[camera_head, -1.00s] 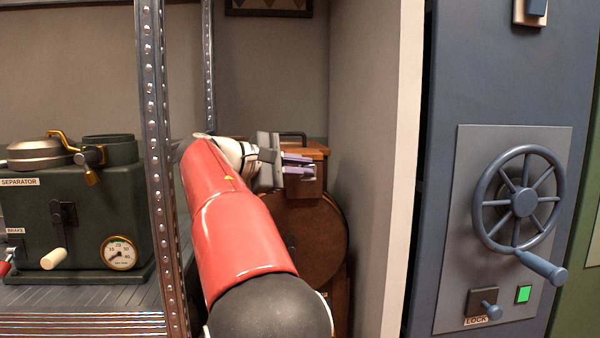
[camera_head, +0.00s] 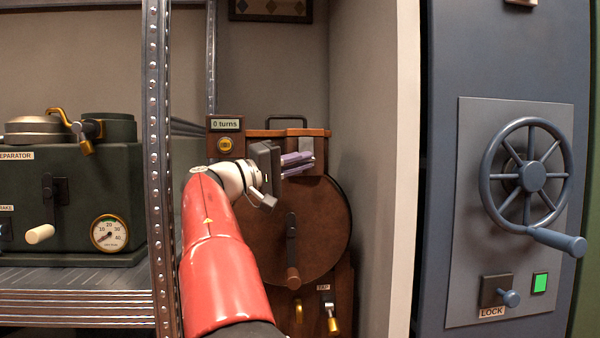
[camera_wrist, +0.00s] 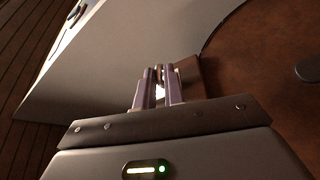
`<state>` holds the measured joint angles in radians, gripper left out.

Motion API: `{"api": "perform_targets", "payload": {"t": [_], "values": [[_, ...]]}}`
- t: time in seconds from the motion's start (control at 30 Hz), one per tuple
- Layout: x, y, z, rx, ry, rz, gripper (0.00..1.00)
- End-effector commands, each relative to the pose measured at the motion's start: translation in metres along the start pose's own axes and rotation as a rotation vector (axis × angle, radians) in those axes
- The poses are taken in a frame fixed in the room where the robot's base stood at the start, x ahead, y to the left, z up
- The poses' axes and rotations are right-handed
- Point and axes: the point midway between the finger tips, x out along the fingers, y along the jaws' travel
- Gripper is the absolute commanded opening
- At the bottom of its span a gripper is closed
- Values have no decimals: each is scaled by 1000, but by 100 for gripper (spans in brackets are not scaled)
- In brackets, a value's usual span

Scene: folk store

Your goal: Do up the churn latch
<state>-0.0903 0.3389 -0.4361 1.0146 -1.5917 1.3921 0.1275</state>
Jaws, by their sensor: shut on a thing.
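The churn (camera_head: 262,225) is a reddish-brown wooden drum behind my arm, with a lid (camera_head: 262,133) and a dark handle on top. My gripper (camera_head: 303,163) is at the upper right of its front, just below the lid edge. In the wrist view my gripper (camera_wrist: 158,92) has its two pale purple fingers close around a small metallic part, seemingly the churn latch (camera_wrist: 158,74). The fingers hide most of the latch, so I cannot tell how it sits against its catch.
A "0 turns" display (camera_head: 226,124) stands by the lid. The churn's crank (camera_head: 292,250) and tap (camera_head: 332,320) are below my gripper. A shelf post (camera_head: 157,180) with the separator (camera_head: 75,200) is left. A pale wall edge (camera_head: 405,170) and the blue wheel door (camera_head: 470,200) are right.

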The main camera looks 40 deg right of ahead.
Motion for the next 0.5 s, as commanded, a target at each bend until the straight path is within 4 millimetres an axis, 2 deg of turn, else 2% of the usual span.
{"api": "perform_targets", "payload": {"t": [0.23,0.5], "values": [[0,-6,-6,126,4,61,0],[2,-7,-8,185,1,89,0]]}}
